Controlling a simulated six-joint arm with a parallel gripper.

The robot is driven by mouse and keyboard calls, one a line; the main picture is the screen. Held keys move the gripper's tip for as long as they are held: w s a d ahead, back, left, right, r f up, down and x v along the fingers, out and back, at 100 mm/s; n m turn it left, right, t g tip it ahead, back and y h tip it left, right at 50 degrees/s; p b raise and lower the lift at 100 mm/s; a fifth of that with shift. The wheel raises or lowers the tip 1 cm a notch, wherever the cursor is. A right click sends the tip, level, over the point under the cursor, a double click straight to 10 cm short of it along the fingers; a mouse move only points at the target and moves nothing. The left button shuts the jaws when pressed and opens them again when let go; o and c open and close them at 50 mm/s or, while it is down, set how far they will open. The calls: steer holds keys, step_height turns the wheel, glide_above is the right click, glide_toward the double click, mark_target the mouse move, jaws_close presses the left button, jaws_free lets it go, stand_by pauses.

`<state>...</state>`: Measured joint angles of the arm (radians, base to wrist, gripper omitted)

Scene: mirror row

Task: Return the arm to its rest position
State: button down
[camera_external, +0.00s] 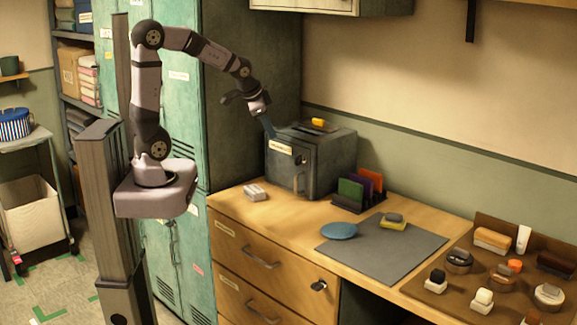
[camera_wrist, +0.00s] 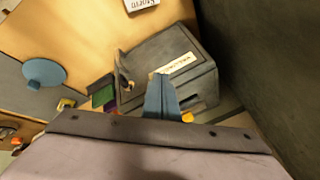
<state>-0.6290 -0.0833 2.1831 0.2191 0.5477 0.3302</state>
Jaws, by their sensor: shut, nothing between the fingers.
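My gripper (camera_external: 270,130) is in the air just above the front top edge of a dark grey metal box (camera_external: 325,165) on the wooden desk. Its blue fingers are together with nothing between them. I cannot tell whether the tips touch the box. In the wrist view my gripper (camera_wrist: 160,78) points at the box (camera_wrist: 150,58), and its fingers hide part of the box top. My arm reaches out to the right from its base, bent at the elbow, with the wrist angled down.
An orange-yellow item (camera_external: 318,121) lies on the box. Green lockers (camera_external: 190,100) stand behind my arm.

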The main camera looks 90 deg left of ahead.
steer(key=s+d+f+m+g+h, duration=0.1)
steer(key=s+d+f+h, duration=0.2)
steer(key=d, duration=0.6)
steer(key=s+d+f+g, duration=0.25)
steer(key=d+f, duration=0.25)
steer(key=d, duration=0.4)
steer(key=s+d+f+m+g+h, duration=0.15)
steer(key=s+d+f, duration=0.25)
steer(key=d, duration=0.5)
step_height(320, 180, down, 49)
steer(key=t+b, duration=0.1)
steer(key=b, duration=4.8)
steer(key=shift+a+n, duration=0.3)
steer(key=shift+n, duration=0.15)
steer(key=c, duration=2.4)
jaws_free()
steer(key=shift+c, duration=0.2)
